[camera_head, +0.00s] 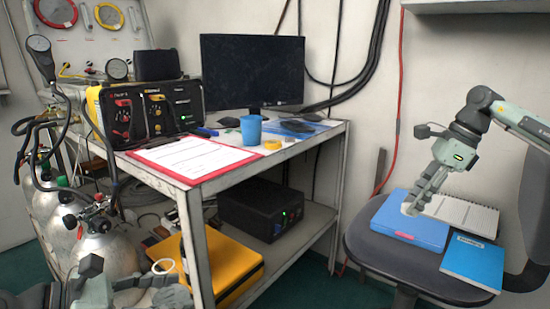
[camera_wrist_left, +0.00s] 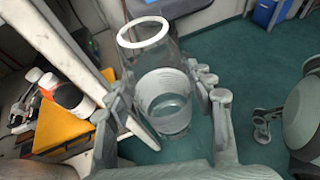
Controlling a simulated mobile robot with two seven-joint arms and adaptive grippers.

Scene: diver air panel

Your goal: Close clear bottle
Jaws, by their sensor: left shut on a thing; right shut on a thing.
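The clear bottle (camera_wrist_left: 145,55) is a transparent cylinder with a white ring (camera_wrist_left: 143,30) at its far end and a white band lower down. My left gripper (camera_wrist_left: 165,85) is shut around the bottle's sides. My right gripper (camera_head: 411,206) is shut on a small white thing, largely hidden by the fingers; I cannot tell if it is a cap. It is above the blue folder on the chair, well apart from the bottle.
A metal table (camera_head: 190,195) carries a clipboard, a blue cup (camera_head: 251,130), a monitor and a yellow gauge panel. A yellow case (camera_head: 228,262) and a black box are on the lower shelf. Gas cylinders stand at left. A notebook and blue booklet (camera_head: 470,260) lie on the chair.

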